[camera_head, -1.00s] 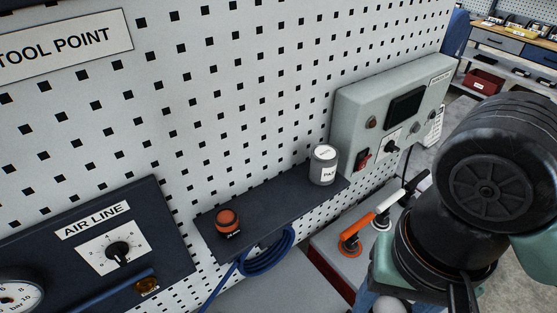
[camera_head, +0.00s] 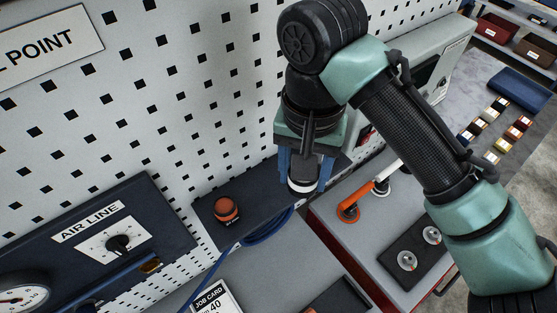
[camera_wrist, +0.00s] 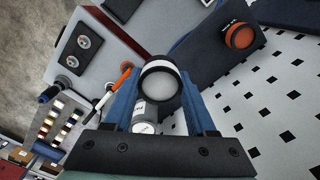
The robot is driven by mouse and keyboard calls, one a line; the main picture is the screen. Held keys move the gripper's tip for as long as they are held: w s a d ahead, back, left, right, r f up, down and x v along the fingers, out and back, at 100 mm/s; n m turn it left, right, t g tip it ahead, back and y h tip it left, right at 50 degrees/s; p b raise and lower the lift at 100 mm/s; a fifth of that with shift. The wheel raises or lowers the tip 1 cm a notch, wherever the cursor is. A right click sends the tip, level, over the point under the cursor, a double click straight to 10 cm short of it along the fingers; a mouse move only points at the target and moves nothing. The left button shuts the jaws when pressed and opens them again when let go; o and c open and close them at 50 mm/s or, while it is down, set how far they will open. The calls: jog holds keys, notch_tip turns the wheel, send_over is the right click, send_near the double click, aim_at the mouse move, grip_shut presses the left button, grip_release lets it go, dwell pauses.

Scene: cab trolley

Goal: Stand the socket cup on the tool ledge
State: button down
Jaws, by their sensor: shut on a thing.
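My gripper (camera_head: 304,183) is shut on a round cup with a black body and a white band (camera_head: 303,187), which I take to be the socket cup. In the wrist view the cup (camera_wrist: 160,84) sits between the blue fingers, its round end facing the camera. The dark tool ledge (camera_head: 262,190) runs along the pegboard. The cup appears over or near its front edge; the height gap cannot be told. The ledge also shows in the wrist view (camera_wrist: 205,52).
An orange-and-black round item (camera_head: 227,210) stands on the ledge's left part. A grey labelled can (camera_wrist: 147,113) is close to the gripper in the wrist view. A blue hose (camera_head: 265,232) hangs below the ledge. An orange-handled tool (camera_head: 362,200) lies on the grey cabinet top.

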jog(key=p, duration=0.1)
send_over(278, 183)
notch_tip(278, 183, down, 3)
jog(key=shift+d+f, duration=0.1)
jog(key=shift+s+f+p, duration=0.15)
jog(key=shift+f+p, duration=0.15)
jog(key=shift+f, duration=1.05)
jog(key=shift+f+p, duration=0.1)
jog(key=shift+p, duration=0.45)
jog(key=shift+w+f, duration=0.25)
jog(key=shift+f, duration=0.2)
jog(key=shift+f, duration=0.15)
